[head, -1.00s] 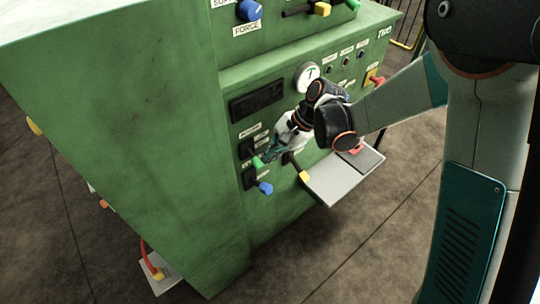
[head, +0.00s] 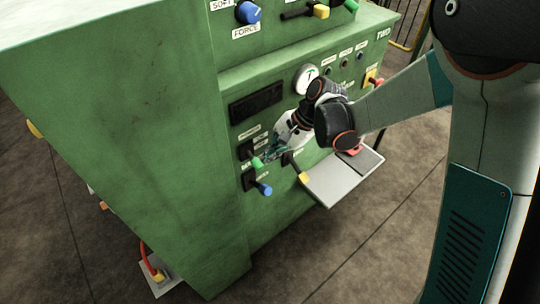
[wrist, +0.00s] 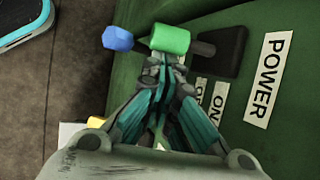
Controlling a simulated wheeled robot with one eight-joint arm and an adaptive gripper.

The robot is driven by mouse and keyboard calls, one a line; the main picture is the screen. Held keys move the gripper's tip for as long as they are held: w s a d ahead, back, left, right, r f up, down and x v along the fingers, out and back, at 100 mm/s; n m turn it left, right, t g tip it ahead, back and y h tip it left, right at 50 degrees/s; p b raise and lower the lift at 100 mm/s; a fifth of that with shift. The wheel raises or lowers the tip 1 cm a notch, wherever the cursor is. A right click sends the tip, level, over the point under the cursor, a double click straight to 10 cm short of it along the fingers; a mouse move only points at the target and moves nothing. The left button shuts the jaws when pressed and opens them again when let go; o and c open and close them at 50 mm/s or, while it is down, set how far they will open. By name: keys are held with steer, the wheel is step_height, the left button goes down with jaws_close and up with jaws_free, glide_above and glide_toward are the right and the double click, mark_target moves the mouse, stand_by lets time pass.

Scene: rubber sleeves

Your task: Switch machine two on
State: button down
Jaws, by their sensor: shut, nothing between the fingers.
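Machine two is the green cabinet (head: 150,110), with "TWO" lettered at its upper right. Its power lever has a green handle (head: 257,163) on a dark base at the lower left of the panel. In the wrist view the green handle (wrist: 169,39) lies just beyond my fingertips, by the "POWER" label (wrist: 267,78) and a partly hidden ON/OFF label (wrist: 216,96). My gripper (wrist: 167,62) is shut and empty, its tips at or very near the green handle; I cannot tell if they touch. In the head view my gripper (head: 270,155) partly hides the labels. The lever's setting is unclear.
A blue-handled lever (head: 264,189) sits just below the green one. A yellow-tipped lever (head: 303,177) and a grey shelf (head: 330,190) stick out to the right. A red handle on a yellow plate (head: 373,80) is farther right.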

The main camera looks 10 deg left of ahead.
steer(key=shift+a+r+p, duration=0.1)
steer(key=shift+r+p, duration=0.3)
steer(key=shift+r, duration=0.65)
stand_by(0.5)
steer(key=shift+r+p, duration=0.4)
steer(key=shift+r, duration=0.25)
steer(key=w+d+r+p, duration=0.1)
steer(key=w+d+r, duration=0.2)
steer(key=w+r, duration=0.2)
steer(key=shift+w+r, duration=0.35)
steer(key=shift+w, duration=0.65)
steer(key=shift+d, duration=0.1)
